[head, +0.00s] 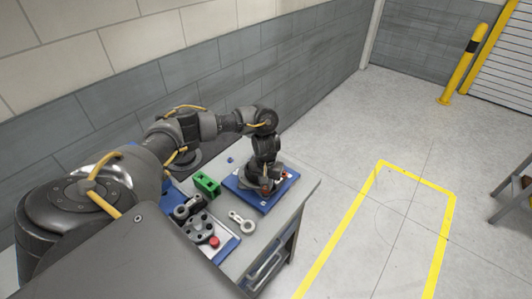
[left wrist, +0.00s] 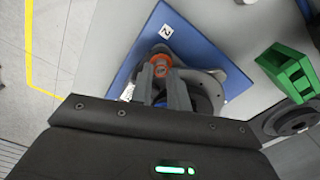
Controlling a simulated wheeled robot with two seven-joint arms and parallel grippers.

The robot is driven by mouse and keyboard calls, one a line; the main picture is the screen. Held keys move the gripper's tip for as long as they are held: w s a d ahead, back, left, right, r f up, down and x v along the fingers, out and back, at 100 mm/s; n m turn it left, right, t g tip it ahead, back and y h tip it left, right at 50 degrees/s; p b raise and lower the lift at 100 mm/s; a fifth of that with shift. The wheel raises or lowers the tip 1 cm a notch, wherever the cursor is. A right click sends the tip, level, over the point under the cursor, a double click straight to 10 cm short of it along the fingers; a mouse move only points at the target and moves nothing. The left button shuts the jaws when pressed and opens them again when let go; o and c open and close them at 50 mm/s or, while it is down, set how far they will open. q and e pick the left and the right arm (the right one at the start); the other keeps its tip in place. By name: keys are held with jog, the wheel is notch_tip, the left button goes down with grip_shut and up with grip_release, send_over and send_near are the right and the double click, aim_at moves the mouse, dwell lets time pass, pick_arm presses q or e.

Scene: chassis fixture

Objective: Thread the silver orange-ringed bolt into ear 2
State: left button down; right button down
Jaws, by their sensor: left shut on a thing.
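My left gripper (head: 265,189) points down over the blue fixture plate (head: 240,187). In the left wrist view the two fingers of the left gripper (left wrist: 161,76) are shut on the orange-ringed bolt (left wrist: 160,61), whose orange ring shows between the fingertips. The bolt is over or at the ear of the grey chassis part (left wrist: 212,78) beside the label "2" (left wrist: 166,31). The fingers hide the bolt's lower end, so I cannot tell whether it is in the hole. My right gripper is not in view.
A green block (head: 207,185) stands left of the plate. A tray (head: 227,249) with dark parts and a red knob (head: 214,242) is near the front. The bench's right edge is close to the plate.

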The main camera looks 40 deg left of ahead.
pick_arm(q)
jog(key=m, duration=0.3)
jog(key=shift+s+d+f, duration=0.1)
jog(key=shift+s+f, duration=0.1)
jog(key=shift+f, duration=0.05)
jog(key=shift+m, duration=1.2)
jog(key=shift+d+f+m, duration=0.1)
jog(key=shift+m, duration=0.6)
jog(key=shift+s+m, duration=0.1)
jog(key=shift+m, duration=1.6)
jog(key=shift+d+f+m+b, duration=0.15)
jog(key=shift+m+b, duration=0.2)
jog(key=shift+m, duration=1.35)
